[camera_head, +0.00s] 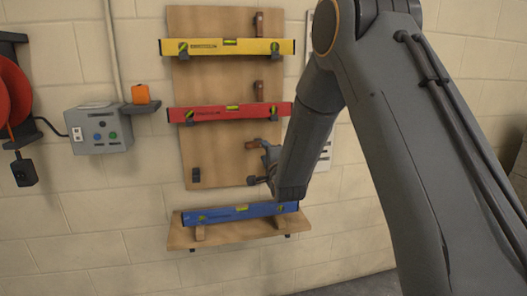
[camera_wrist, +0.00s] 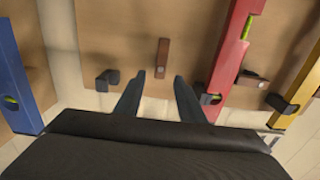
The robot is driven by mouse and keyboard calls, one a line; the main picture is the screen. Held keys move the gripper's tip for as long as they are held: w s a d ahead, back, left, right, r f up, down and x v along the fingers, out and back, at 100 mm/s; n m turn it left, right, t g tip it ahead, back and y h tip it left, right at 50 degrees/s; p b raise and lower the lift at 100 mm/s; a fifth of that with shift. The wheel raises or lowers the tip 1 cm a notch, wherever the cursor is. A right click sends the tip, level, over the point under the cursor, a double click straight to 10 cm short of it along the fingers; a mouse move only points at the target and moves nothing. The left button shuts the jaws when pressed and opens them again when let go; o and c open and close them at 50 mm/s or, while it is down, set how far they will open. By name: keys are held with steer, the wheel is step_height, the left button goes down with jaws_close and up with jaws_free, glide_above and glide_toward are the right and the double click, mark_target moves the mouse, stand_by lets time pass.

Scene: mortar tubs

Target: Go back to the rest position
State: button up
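The yellow level (camera_head: 205,47) hangs on the top hooks of a wooden board. The red level (camera_head: 215,112) hangs on the hooks below it. The blue level (camera_head: 225,213) lies on a wooden shelf under the board. In the wrist view, the blue level (camera_wrist: 14,75) is at the left, the red level (camera_wrist: 230,60) right of the fingers and the yellow level (camera_wrist: 307,85) at the far right. My gripper (camera_wrist: 159,88) is open and empty, its fingers pointing toward the board. In the head view my arm hides most of it.
The wooden board (camera_head: 218,150) has a bare lower part with an empty black hook (camera_head: 196,175). The shelf (camera_head: 185,238) juts out below. A grey control box (camera_head: 98,130) with buttons, an orange block (camera_head: 140,94) and a red reel (camera_head: 12,92) are at the left.

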steer(key=shift+s+d, duration=0.15)
steer(key=shift+s, duration=0.7)
